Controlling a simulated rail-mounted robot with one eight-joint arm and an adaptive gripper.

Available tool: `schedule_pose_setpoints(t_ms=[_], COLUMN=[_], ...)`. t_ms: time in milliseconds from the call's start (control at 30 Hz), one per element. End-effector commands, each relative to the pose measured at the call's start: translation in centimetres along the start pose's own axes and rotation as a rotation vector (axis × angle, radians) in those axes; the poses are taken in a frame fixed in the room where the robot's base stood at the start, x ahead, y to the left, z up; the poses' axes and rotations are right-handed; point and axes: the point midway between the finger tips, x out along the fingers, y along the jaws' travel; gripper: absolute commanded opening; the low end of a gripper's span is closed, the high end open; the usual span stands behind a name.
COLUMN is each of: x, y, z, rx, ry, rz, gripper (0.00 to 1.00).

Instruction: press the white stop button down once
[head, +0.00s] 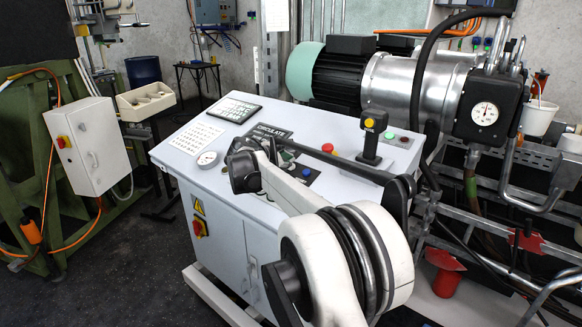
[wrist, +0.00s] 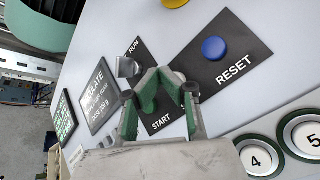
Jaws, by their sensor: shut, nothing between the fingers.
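I cannot make out a white stop button in either view; my gripper and arm cover part of the control panel. My gripper (wrist: 160,88) is shut and empty in the wrist view, with its green-padded fingers over the black plate lettered START and RUN (wrist: 136,51). I cannot tell whether the fingertips touch the panel. A silver knob (wrist: 128,67) sits beside the fingers on the left. A blue button (wrist: 214,48) on the RESET plate is to their right. The blue button also shows in the head view (head: 306,172).
Machinery with a large motor (head: 340,75) stands behind. Numbered round buttons (wrist: 258,159) lie at the wrist view's lower right.

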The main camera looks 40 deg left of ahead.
Motion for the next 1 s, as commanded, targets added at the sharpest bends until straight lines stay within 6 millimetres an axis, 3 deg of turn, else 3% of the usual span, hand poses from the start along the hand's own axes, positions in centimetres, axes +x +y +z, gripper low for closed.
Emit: schedule_pose_setpoints(t_ms=[1000], x=[0.83], y=[-0.61], z=[-0.59], rx=[0.000], ry=[0.000], rz=[0.000], gripper=[0.00])
